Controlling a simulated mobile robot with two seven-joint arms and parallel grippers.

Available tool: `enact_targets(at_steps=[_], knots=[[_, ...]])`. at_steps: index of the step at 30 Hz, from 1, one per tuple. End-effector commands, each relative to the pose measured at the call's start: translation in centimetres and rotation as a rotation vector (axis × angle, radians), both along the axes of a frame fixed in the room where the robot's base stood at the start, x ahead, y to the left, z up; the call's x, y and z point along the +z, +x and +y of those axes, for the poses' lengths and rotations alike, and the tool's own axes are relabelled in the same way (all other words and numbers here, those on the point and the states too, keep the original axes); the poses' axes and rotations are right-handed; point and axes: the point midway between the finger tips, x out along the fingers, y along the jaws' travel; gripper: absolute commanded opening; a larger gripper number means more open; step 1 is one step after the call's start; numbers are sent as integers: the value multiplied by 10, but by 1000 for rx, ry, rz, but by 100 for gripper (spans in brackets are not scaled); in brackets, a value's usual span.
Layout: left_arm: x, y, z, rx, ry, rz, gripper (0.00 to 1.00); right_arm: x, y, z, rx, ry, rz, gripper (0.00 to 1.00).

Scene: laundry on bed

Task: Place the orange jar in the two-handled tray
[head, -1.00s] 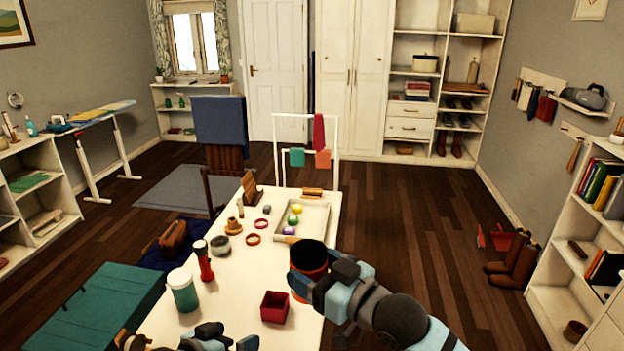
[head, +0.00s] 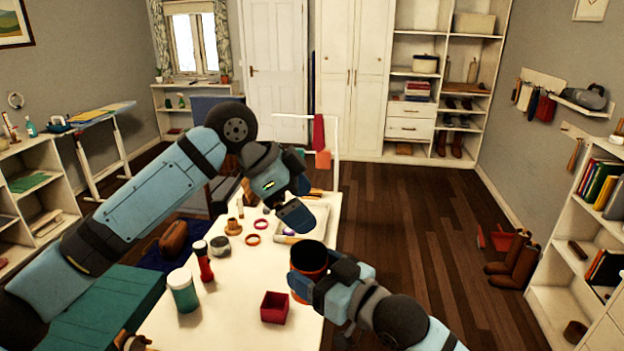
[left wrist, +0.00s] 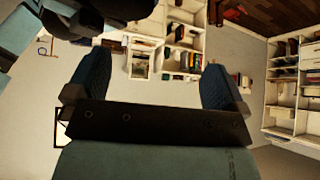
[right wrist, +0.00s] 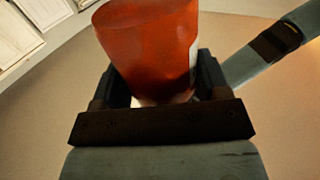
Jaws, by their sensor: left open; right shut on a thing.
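The orange jar (head: 310,262) has a dark top and is near the right edge of the white table. My right gripper (head: 304,286) is shut on it; in the right wrist view the jar (right wrist: 150,45) stands up between the fingers. I cannot tell if its bottom clears the table. The white two-handled tray (head: 322,215) lies on the table just beyond the jar, partly hidden by my left gripper (head: 296,208). My left gripper is above the tray, open; its fingers are apart and empty in the left wrist view (left wrist: 157,88).
On the table (head: 238,285) are a red square box (head: 274,307), a white-lidded green jar (head: 184,291), a red flashlight-like item (head: 204,262), a dark roll (head: 220,246) and small rings (head: 253,239). The table's middle between box and rings is clear.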

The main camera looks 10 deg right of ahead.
Motion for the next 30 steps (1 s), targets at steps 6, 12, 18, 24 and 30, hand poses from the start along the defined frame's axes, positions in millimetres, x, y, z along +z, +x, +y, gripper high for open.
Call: enact_targets(at_steps=[6,12,18,24,30], knots=[[33,-27,-17,-237,315,-103,99,1,0,0,0,1,-1,38],[52,-39,-16,-360,533,-146,99,0,0,0,0,1,-1,38],[58,-43,-13,-404,622,-156,99,0,0,0,0,1,-1,38],[38,-43,-12,-407,628,-154,99,0,0,0,0,1,-1,38],[-1,-43,-13,-407,627,-154,99,1,0,0,0,1,-2,38]])
